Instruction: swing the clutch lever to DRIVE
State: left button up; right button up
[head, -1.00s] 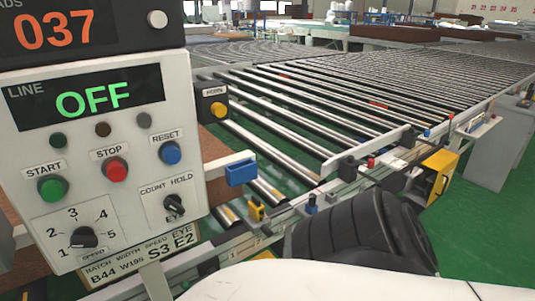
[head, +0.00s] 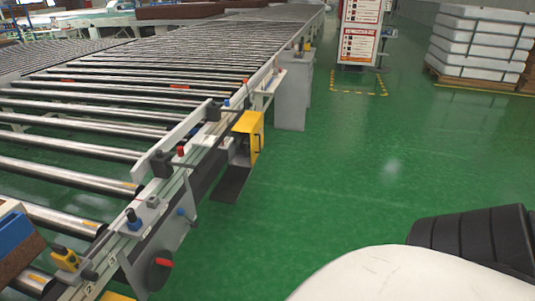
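No lever marked DRIVE can be read in the head view. A dark round disc with a red tip (head: 160,270) sits low on the near side of the conveyor frame; I cannot tell whether it is the clutch lever. Neither of my grippers is in view. Only a white body part and a black ribbed part of mine show at the lower right.
The roller conveyor (head: 90,95) runs from the left foreground to the back. A yellow housing (head: 248,135) with a dark plate below it juts from its side. Green floor (head: 350,170) is clear to the right. Stacked white mattresses (head: 480,45) and a notice board (head: 358,30) stand farther back.

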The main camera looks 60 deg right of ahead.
aim_at(181, 212)
jog(key=z, duration=1.05)
jog(key=k, duration=0.4)
jog(key=z, duration=0.8)
jog(key=i, duration=1.5)
jog(key=u, duration=0.35)
